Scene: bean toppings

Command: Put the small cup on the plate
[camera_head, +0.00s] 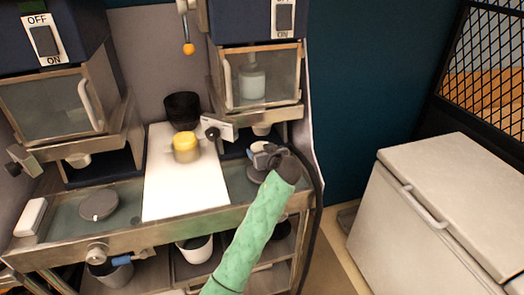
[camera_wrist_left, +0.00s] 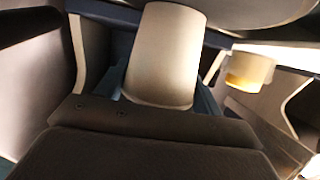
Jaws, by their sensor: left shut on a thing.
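My left arm, in a green sleeve, reaches up to the right dispenser in the head view. My left gripper (camera_head: 264,152) is in front of that dispenser's outlet, over the right end of the counter. In the left wrist view it is shut on a pale, tapered small cup (camera_wrist_left: 165,55); the fingertips are mostly hidden. In the head view I cannot make out the cup clearly. A round grey plate (camera_head: 257,176) lies just below the gripper, partly covered by it. Another round grey plate (camera_head: 98,205) lies under the left dispenser. My right gripper is not in view.
A white block (camera_head: 31,217) lies at left. A white chest (camera_head: 430,210) stands to the right.

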